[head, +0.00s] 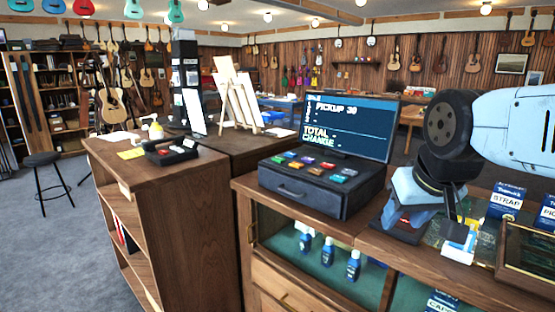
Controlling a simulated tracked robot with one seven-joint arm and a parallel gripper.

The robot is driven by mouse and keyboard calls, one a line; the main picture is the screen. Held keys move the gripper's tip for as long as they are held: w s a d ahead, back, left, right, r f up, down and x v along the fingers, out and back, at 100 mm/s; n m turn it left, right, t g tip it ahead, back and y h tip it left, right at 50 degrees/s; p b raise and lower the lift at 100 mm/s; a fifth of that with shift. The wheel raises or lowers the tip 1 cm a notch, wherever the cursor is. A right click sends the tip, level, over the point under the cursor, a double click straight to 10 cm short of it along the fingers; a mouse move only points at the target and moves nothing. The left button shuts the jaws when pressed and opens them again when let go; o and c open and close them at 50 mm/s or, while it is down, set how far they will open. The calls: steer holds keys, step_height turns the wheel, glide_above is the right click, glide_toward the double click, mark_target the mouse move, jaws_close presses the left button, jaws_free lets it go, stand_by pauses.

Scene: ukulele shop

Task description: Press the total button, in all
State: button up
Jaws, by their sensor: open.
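The cash register (320,193) is a dark box on the wooden counter, with several coloured keys on its sloped top. The screen (350,125) behind the keys reads "PICKUP 30", with "TOTAL" and "CHANGE" below. My gripper (450,215) is open to the right of the register, over the counter and apart from the keys. My arm hides part of the counter there.
A small dark device (172,151) sits on the left wooden cabinet (170,187). Blue strap boxes (506,201) stand at the right. Blue bottles (328,252) stand inside the glass-fronted counter. The space above the register keys is clear.

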jaws_close()
stand_by(0.9)
